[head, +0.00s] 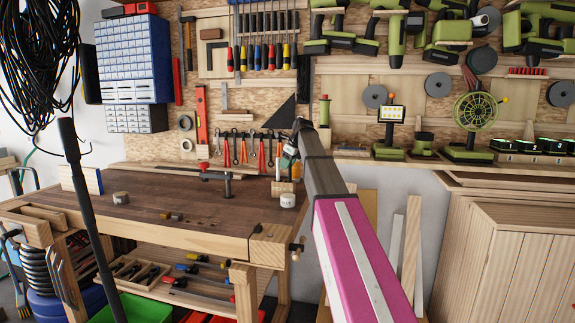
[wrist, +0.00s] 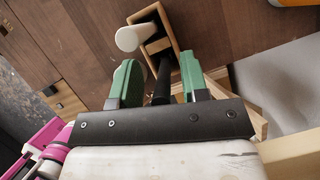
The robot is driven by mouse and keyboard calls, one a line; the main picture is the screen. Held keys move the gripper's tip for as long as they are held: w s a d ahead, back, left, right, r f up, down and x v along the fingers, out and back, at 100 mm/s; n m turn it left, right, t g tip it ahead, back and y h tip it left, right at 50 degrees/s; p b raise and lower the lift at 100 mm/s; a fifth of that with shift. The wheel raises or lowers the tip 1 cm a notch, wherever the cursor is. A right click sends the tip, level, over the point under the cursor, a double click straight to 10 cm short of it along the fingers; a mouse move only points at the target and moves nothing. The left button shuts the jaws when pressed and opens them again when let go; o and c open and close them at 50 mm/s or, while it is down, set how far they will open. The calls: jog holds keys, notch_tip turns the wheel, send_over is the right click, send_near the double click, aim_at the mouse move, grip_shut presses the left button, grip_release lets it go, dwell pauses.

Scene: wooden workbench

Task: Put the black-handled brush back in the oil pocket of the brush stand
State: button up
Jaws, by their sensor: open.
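The wooden brush stand (wrist: 171,24) shows at the top of the wrist view, with dark pockets. A black handle (wrist: 161,88), which I take for the black-handled brush, runs from the stand's lower pocket up between my fingers. A pale, rounded handle (wrist: 127,39) rises from the other end of the stand. My gripper (wrist: 158,80) has green fingers spread on both sides of the black handle, with a visible gap on each side. Pocket labels and the brush's bristles are hidden. In the head view my gripper (head: 288,153) is above the stand (head: 281,188) on the bench's right end.
A white jar (head: 288,201) stands just in front of the stand on the workbench (head: 165,222). Tools hang on the wall behind. Much of the bench top is clear.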

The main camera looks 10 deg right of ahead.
jog(key=v, duration=1.2)
jog(key=shift+r, duration=0.1)
